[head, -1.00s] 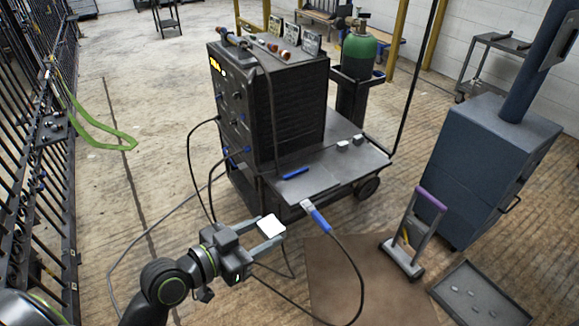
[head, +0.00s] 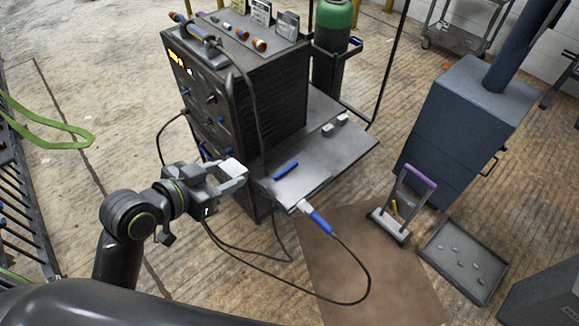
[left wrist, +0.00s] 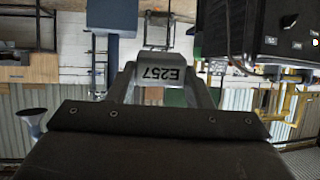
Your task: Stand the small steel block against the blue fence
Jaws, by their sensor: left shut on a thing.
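My left gripper (head: 238,174) is shut on a small pale steel block (head: 231,167), held in the air just left of the cart's grey shelf (head: 325,160). In the left wrist view the block (left wrist: 165,66) sits between the two fingertips, its near face marked E257 upside down. The blue fence (head: 286,170) is a short blue bar lying on the shelf near its left front edge, right of the gripper and apart from the block. My right gripper is not in view.
Two small grey blocks (head: 334,124) stand at the shelf's back right. A clamp with a blue handle (head: 320,222) and cable sits at the front edge. The dark welding machine (head: 235,95) rises behind the gripper. The shelf's middle is clear.

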